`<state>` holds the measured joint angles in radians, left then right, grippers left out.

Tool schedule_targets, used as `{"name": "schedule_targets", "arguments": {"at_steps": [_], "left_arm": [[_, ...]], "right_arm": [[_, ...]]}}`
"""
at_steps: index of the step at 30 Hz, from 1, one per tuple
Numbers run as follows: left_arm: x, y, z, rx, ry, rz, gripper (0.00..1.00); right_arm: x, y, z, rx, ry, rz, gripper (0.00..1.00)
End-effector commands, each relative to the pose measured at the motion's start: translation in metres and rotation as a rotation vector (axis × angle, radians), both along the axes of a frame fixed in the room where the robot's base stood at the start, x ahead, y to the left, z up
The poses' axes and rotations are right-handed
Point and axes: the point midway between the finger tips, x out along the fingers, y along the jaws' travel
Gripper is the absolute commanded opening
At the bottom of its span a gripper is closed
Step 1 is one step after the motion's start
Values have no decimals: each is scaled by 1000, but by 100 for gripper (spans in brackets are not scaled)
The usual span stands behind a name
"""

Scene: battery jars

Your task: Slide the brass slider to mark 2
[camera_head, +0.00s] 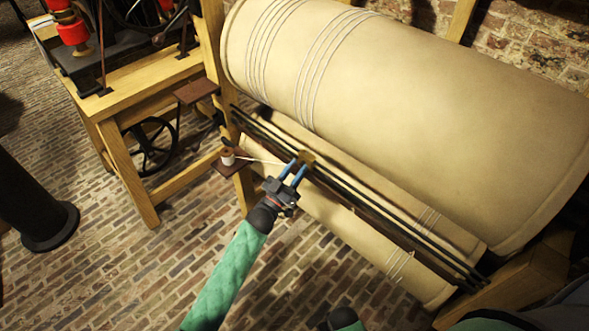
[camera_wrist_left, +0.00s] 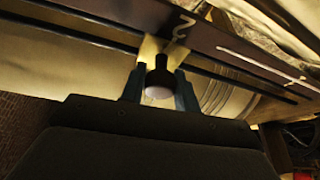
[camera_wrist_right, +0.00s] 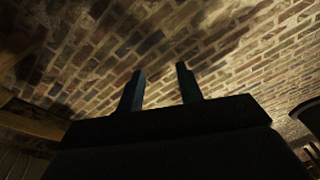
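The brass slider (camera_head: 307,157) sits on dark rails in front of the large cream drum. In the left wrist view the slider (camera_wrist_left: 150,48) is brassy, with a dark, pale-ended knob (camera_wrist_left: 160,78). My left gripper (camera_head: 295,167) is at the slider, one blue finger on each side of the knob, seemingly touching it. The numeral 2 (camera_wrist_left: 181,27) is on a dark bar just right of the slider in that view; a white line runs right of it. My right gripper (camera_wrist_right: 160,80) is open and empty over the brick floor.
The cream drum (camera_head: 420,90) fills the upper right. A wooden bench (camera_head: 150,90) stands at upper left, a black post (camera_head: 30,190) at left. Brick floor is clear below.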

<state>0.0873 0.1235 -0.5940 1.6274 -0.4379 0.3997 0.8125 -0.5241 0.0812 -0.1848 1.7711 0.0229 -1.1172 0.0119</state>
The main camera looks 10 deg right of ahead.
Motion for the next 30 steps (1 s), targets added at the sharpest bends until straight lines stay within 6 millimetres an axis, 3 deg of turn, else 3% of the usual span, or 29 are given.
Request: {"name": "schedule_targets", "arguments": {"at_steps": [1, 3, 17, 19, 30], "left_arm": [[0, 0, 1, -1, -1, -1, 40], [0, 0, 1, -1, -1, 0, 52], [-6, 7, -6, 1, 1, 0, 52], [-10, 12, -9, -1, 1, 0, 52], [-39, 43, -26, 0, 0, 0, 52]], "right_arm": [[0, 0, 0, 0, 0, 0, 36], [0, 0, 0, 0, 0, 0, 36], [1, 1, 3, -2, 8, 1, 36], [6, 2, 22, 2, -2, 1, 36], [18, 10, 86, 14, -7, 2, 36]]}}
